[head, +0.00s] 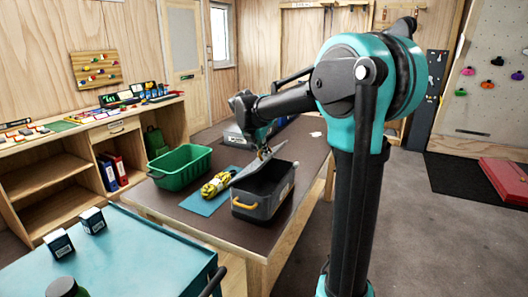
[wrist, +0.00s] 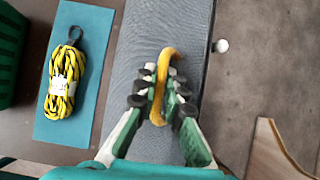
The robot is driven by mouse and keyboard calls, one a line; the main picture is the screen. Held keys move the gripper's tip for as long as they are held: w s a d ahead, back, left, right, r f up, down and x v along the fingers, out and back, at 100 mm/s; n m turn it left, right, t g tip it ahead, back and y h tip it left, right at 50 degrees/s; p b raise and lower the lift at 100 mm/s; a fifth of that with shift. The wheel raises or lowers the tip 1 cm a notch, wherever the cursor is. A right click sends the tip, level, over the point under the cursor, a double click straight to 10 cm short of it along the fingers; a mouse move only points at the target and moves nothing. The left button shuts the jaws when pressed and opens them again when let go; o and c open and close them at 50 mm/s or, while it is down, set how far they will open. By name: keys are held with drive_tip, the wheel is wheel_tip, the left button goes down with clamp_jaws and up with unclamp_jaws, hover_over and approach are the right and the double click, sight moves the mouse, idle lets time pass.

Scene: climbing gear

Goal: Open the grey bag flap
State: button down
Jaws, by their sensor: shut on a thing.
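The grey bag (head: 263,212) sits on the brown table, a yellow handle on its front. Its grey flap (head: 246,172) is raised and tilted toward the left, and the dark inside shows beside it. The flap's woven grey surface (wrist: 140,50) fills the middle of the wrist view. My gripper (head: 264,153) is at the flap's upper edge. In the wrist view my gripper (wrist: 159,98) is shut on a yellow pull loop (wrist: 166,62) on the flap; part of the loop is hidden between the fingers.
A yellow and black rope bundle (head: 215,185) lies on a blue mat (head: 203,205) left of the bag. A green crate (head: 180,168) stands further left. A teal cart (head: 130,255) is in the foreground. The table's right edge is close to the bag.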

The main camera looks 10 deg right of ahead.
drive_tip(key=shift+w+a+r, duration=0.45)
drive_tip(key=shift+a+r, duration=0.05)
drive_tip(key=shift+a, duration=0.2)
drive_tip(key=shift+w+a+r, duration=0.2)
drive_tip(key=shift+w+a, duration=0.15)
drive_tip(key=shift+a, duration=0.1)
drive_tip(key=shift+w+a+r, duration=0.2)
drive_tip(key=shift+w+a, duration=0.1)
drive_tip(key=shift+a, duration=0.15)
drive_tip(key=shift+w+a+r, duration=0.2)
drive_tip(key=shift+w+a, duration=0.5)
drive_tip(key=shift+a, duration=0.5)
drive_tip(key=shift+w+a+f, duration=0.1)
drive_tip(key=shift+w+a, duration=0.55)
drive_tip(key=shift+a, duration=0.25)
